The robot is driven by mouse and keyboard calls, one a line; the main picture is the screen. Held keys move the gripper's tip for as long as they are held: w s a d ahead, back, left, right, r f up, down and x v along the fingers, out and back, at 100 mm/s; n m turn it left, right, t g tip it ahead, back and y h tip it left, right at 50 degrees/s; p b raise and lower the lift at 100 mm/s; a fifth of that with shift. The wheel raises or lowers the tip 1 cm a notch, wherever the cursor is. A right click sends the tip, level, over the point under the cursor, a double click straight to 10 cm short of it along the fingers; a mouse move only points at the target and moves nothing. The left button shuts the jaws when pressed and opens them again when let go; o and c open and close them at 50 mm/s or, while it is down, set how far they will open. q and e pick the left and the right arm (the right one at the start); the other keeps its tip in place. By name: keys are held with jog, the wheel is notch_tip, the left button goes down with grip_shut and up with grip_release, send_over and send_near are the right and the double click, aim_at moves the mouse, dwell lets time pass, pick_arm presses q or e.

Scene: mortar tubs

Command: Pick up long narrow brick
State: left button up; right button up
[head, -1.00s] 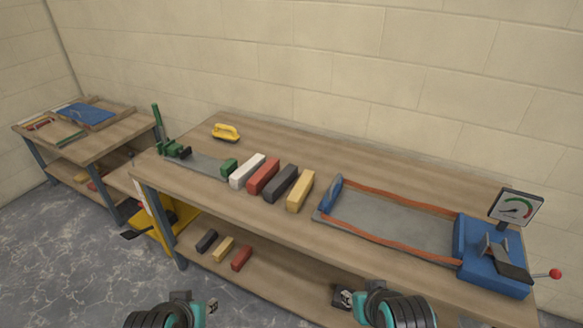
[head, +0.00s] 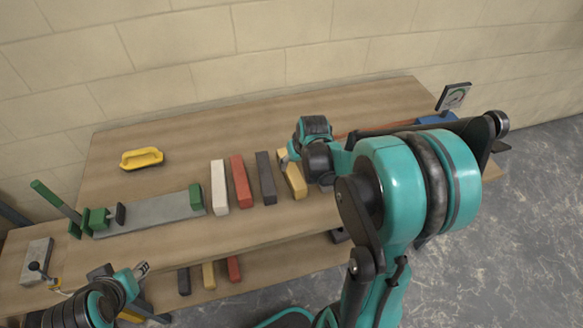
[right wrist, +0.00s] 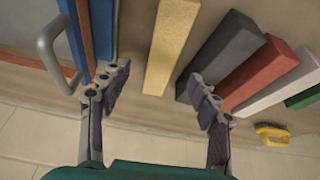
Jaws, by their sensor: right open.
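Four-sided long bricks lie side by side on the workbench: white (head: 219,187), red (head: 241,182), dark grey (head: 266,178) and yellow (head: 297,183). I cannot tell which one the task names. My right gripper (head: 288,156) is above the yellow brick, whose far part it and my arm hide. In the right wrist view, my right gripper (right wrist: 160,88) is open and empty, with the yellow brick (right wrist: 174,40) between and beyond its fingers. The dark grey brick (right wrist: 222,55) lies close by the right finger. My left gripper (head: 138,272) is low at the left, away from the bricks; its jaws are unclear.
A blue gauge device (head: 437,119) stands at the right, partly hidden. Smaller bricks (head: 208,275) lie on the lower shelf.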

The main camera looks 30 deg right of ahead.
aim_at(291, 168)
jog(key=b+x, duration=0.1)
jog(key=x, duration=0.2)
jog(key=shift+d, duration=0.2)
jog(key=shift+w+f, duration=0.15)
jog(key=shift+f, duration=0.15)
jog(key=b+x, duration=0.1)
jog(key=x, duration=0.2)
jog(key=b+x, duration=0.1)
jog(key=shift+w+a+f+b, duration=0.2)
jog(key=shift+a+b, duration=0.1)
jog(key=shift+a, duration=0.1)
jog(key=shift+w+d+f, duration=0.1)
jog(key=shift+w+f, duration=0.05)
jog(key=shift+f, duration=0.15)
jog(key=shift+r, duration=0.1)
jog(key=c, duration=0.3)
grip_shut()
